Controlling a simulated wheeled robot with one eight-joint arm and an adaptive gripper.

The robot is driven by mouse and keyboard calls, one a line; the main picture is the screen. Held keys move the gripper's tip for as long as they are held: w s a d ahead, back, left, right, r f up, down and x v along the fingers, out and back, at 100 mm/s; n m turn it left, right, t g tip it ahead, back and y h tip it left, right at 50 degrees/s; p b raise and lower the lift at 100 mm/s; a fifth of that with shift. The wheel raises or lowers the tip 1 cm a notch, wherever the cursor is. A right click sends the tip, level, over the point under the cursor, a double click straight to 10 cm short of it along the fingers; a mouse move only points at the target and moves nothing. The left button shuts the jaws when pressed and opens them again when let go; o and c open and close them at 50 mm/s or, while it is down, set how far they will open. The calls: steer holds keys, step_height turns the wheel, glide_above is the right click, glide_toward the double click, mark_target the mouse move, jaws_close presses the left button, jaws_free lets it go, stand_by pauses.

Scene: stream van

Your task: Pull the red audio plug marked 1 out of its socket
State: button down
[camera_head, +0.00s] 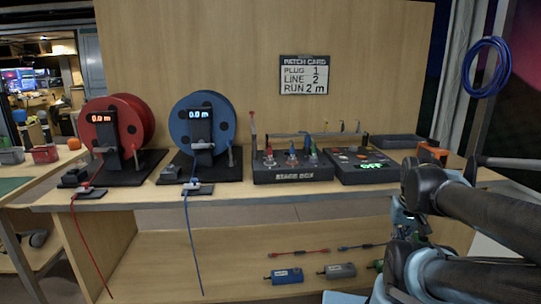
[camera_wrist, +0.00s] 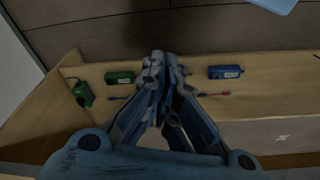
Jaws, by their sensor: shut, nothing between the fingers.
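The stage box (camera_head: 294,174) stands on the bench in the head view, with several coloured plugs in its top. A red plug (camera_head: 269,153) stands at the left of its front row, beside a blue one (camera_head: 292,152) and a green one (camera_head: 313,150). The number on the red plug is too small to read. My gripper (camera_wrist: 165,62) is shut and empty in the wrist view, above the lower shelf and well away from the stage box. In the head view my arm is at the right, in front of the bench edge.
A red reel (camera_head: 132,112) and a blue reel (camera_head: 222,105) stand left of the stage box. A dark unit reading OFF (camera_head: 358,170) sits right of it. The lower shelf (camera_head: 225,268) holds short cables and a blue box (camera_head: 287,276). A patch card (camera_head: 304,75) hangs on the back panel.

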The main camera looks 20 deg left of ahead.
steer(key=c, duration=2.4)
jaws_free()
steer(key=c, duration=1.8)
jaws_free()
steer(key=shift+s+r, duration=0.2)
steer(key=shift+r, duration=0.05)
steer(key=shift+c, duration=0.2)
steer(key=shift+o, duration=0.7)
steer(key=w+a+r, duration=0.4)
steer(key=w+r, duration=0.2)
steer(key=r, duration=0.2)
steer(key=shift+w+r+n+t, duration=0.25)
steer(key=shift+r+n+t, duration=0.05)
steer(key=shift+n, duration=0.1)
step_height(320, 180, up, 24)
steer(key=n+y, duration=0.3)
steer(key=y, duration=0.1)
glide_above(269, 143)
steer(key=s+d, duration=0.4)
steer(key=d, duration=0.1)
steer(key=shift+t, duration=0.3)
steer(key=x, duration=1.7)
steer(key=shift+w+d, duration=0.15)
steer(key=shift+w, duration=0.1)
jaws_close()
